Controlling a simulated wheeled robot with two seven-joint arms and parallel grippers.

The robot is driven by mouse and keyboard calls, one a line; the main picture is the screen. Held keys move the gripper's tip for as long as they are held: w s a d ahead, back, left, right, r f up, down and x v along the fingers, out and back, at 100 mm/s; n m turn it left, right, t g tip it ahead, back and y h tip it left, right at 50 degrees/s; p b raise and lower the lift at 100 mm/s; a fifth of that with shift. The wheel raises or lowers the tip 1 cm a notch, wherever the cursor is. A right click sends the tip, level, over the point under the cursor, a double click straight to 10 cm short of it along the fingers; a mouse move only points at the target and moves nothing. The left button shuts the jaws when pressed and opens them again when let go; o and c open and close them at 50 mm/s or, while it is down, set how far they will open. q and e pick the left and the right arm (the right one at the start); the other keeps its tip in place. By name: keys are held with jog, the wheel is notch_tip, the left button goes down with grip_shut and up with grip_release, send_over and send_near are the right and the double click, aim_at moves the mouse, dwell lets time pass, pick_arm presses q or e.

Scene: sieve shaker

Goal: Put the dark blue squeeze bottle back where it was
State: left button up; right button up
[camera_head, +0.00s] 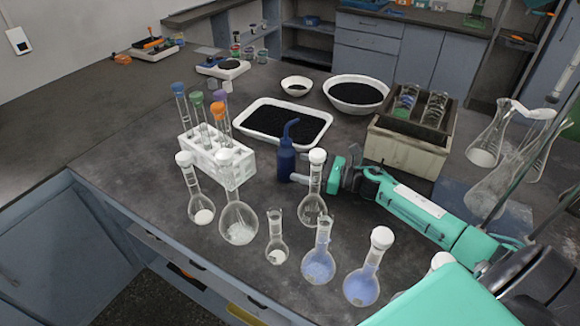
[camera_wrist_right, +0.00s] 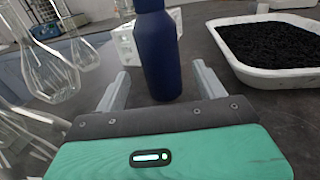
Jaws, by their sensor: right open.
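The dark blue squeeze bottle (camera_head: 287,160) stands upright on the dark bench, just in front of the white tray, with its bent spout on top. In the right wrist view the bottle (camera_wrist_right: 160,55) rises between and beyond the two grey fingers, its top cut off by the frame. My right gripper (camera_head: 303,179) is open, low over the bench, with its fingers reaching to the bottle from the right. It also shows in the right wrist view (camera_wrist_right: 160,92), with a finger on each side of the bottle and gaps beside it. My left gripper is not in view.
A white tray of black grains (camera_head: 325,129) lies behind the bottle. A white tube rack (camera_head: 236,164) stands left. Several glass flasks, one stoppered flask (camera_head: 314,200) close by, stand in front. A beige box (camera_head: 405,155) stands behind my right arm.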

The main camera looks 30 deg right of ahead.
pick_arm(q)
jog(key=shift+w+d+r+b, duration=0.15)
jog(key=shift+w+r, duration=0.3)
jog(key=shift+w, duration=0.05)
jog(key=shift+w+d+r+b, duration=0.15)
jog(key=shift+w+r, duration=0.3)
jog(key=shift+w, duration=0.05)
pick_arm(e)
jog(key=shift+v, duration=2.4)
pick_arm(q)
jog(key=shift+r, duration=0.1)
pick_arm(e)
jog(key=shift+r, duration=0.1)
